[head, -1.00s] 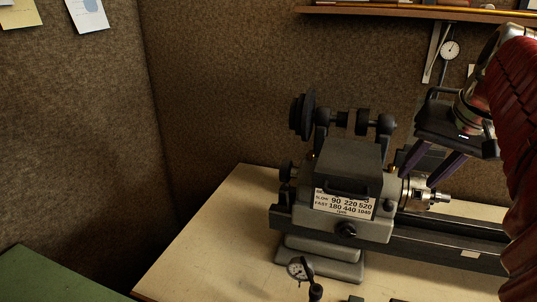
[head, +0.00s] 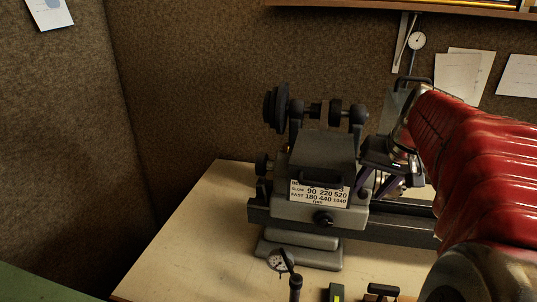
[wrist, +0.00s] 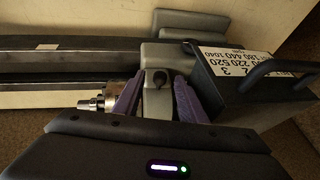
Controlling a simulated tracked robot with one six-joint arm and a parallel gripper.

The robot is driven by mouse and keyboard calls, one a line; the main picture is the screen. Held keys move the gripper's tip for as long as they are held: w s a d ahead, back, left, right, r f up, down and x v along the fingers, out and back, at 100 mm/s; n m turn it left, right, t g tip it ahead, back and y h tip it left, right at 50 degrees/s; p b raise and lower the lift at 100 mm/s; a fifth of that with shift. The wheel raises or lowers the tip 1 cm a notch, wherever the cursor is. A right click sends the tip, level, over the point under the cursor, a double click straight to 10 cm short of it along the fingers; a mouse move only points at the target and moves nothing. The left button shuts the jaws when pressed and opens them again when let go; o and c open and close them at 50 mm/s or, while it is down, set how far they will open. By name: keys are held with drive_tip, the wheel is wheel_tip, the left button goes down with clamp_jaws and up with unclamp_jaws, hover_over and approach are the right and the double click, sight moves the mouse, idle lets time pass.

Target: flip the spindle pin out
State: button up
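The metal spindle nose (wrist: 92,103) shows just left of the fingers in the wrist view.
The speed plate (head: 318,194) and a black front knob (head: 323,218) are left of my gripper. A black handle (wrist: 275,68) arches over the headstock cover. The front left bench top (head: 190,245) is clear.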

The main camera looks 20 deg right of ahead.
drive_tip(key=shift+x, duration=1)
drive_tip(key=shift+c, duration=0.7)
clamp_jaws()
